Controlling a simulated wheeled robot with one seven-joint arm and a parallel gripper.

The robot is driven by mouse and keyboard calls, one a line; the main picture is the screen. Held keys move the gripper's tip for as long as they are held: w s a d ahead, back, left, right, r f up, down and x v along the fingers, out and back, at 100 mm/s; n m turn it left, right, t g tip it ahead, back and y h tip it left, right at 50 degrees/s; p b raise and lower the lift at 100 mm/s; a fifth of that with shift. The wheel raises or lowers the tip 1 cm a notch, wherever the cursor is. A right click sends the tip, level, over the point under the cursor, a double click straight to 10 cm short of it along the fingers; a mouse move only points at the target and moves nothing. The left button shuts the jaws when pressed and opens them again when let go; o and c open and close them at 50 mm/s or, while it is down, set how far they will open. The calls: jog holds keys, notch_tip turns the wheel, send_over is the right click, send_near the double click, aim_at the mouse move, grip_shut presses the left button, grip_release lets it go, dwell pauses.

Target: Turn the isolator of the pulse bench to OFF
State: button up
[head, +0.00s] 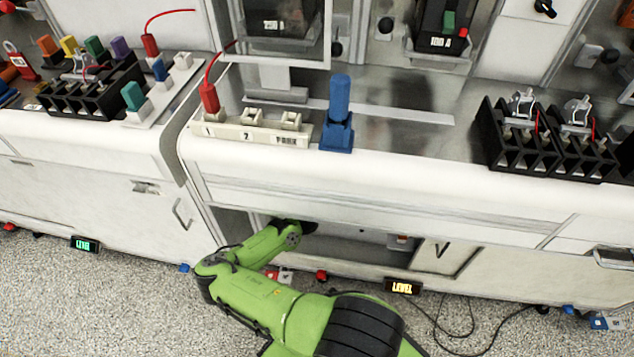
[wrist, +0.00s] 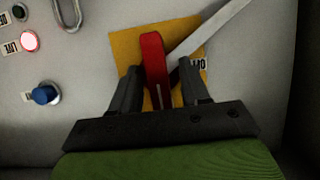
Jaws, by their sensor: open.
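In the wrist view the isolator shows as a red handle (wrist: 154,62) on a square yellow plate (wrist: 124,38). My gripper (wrist: 159,74) is open, with one dark finger on each side of the red handle. Whether either finger touches the handle I cannot tell. A small label (wrist: 199,64) sits at the plate's right edge, partly hidden by the right finger. In the head view my green arm reaches into the low opening of the bench (head: 400,180); the gripper and isolator are hidden there.
In the wrist view a lit red lamp (wrist: 31,42) labelled LIVE, a blue knob (wrist: 45,94) and a metal shackle (wrist: 68,12) are at left. A pale bar (wrist: 212,32) crosses the plate's upper right. In the head view black cables (head: 470,325) lie on the floor.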

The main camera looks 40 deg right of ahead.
grip_shut()
jog(key=n, duration=0.1)
jog(key=n+g+h, duration=0.1)
jog(key=shift+w+a+n, duration=0.1)
jog(key=shift+w+n, duration=0.05)
jog(key=shift+n, duration=0.15)
jog(key=n+g+h, duration=0.1)
jog(key=n, duration=0.1)
jog(key=n+g+h, duration=0.1)
jog(key=shift+w+a+f+n, duration=0.1)
jog(key=shift+f+n, duration=0.05)
jog(key=shift+n, duration=0.25)
jog(key=n+h, duration=0.2)
jog(key=n, duration=0.1)
jog(key=shift+f+n+g, duration=0.2)
jog(key=shift+n+g, duration=0.1)
jog(key=shift+g, duration=0.1)
jog(key=shift+f+n+h, duration=0.1)
jog(key=shift+n+h, duration=0.7)
jog(key=shift+n, duration=0.8)
grip_release()
